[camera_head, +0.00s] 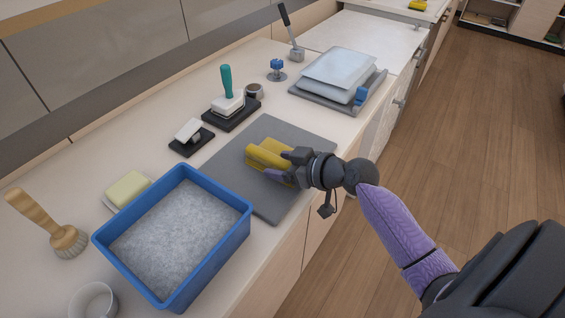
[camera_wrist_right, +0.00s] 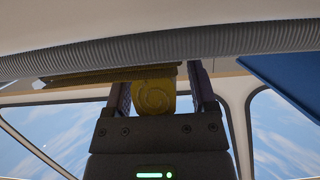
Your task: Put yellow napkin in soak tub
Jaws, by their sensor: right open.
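The yellow napkin (camera_head: 262,153) is folded or rolled and lies on the grey mat (camera_head: 285,130) on the counter. My right gripper (camera_head: 284,165) is open at the napkin's near right side, with its fingers on either side of it. In the right wrist view the spiral end of the napkin (camera_wrist_right: 155,96) shows between the two fingers (camera_wrist_right: 162,92). Whether the fingers touch it I cannot tell. The blue soak tub (camera_head: 208,262) stands left of the mat, with a grey speckled surface inside. My left gripper is not in view.
A yellow sponge (camera_head: 128,188) on a dish, a wooden brush (camera_head: 62,238) and a white cup (camera_head: 93,302) stand around the tub. Behind the mat are a white block on a black pad (camera_head: 187,132) and a green-handled tool (camera_head: 227,85). A grey tray (camera_head: 340,95) is beyond.

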